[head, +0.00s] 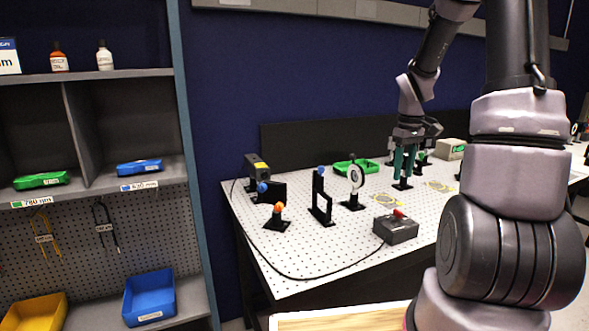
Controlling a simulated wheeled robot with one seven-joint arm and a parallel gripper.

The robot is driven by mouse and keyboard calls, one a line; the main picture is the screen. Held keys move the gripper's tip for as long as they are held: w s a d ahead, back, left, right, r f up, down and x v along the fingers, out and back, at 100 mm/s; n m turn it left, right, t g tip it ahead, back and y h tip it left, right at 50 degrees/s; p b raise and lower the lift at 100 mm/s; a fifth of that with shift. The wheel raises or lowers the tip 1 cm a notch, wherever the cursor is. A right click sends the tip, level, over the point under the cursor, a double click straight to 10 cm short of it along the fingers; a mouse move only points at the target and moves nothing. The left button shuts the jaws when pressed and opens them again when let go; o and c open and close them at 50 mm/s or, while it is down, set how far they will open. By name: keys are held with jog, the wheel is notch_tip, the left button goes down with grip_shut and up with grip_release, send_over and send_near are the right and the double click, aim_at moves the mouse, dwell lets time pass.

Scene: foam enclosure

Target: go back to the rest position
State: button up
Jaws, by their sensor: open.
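My gripper (404,164) shows in the head view, hanging from my arm over the right half of the white perforated table (300,262). Its two green fingers point down and are apart, with nothing visible between them. The fingertips look close above the table surface or the posts near it; I cannot tell the exact gap. My large arm links fill the right of the view and hide part of the table's right side.
Near the gripper stand a round-framed optic (355,174), a green tray (350,167) and a grey box with a red button (396,229). A black bracket (320,200) stands left. A cable loops along the table's left edge. A shelf (120,75) with bins is at left.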

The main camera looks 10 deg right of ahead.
jog(key=s+a+r+m+t+y, duration=0.1)
jog(key=s+a+r+m+t, duration=0.2)
jog(key=s+a+r, duration=0.4)
jog(key=s+a+r+m+t+y, duration=0.1)
jog(key=s+a+r+m+t, duration=0.3)
jog(key=s+a+r, duration=0.3)
jog(key=s+r, duration=0.5)
jog(key=r, duration=0.1)
jog(key=shift+s+r+m, duration=0.15)
jog(key=shift+s+m, duration=0.15)
jog(key=shift+a, duration=0.1)
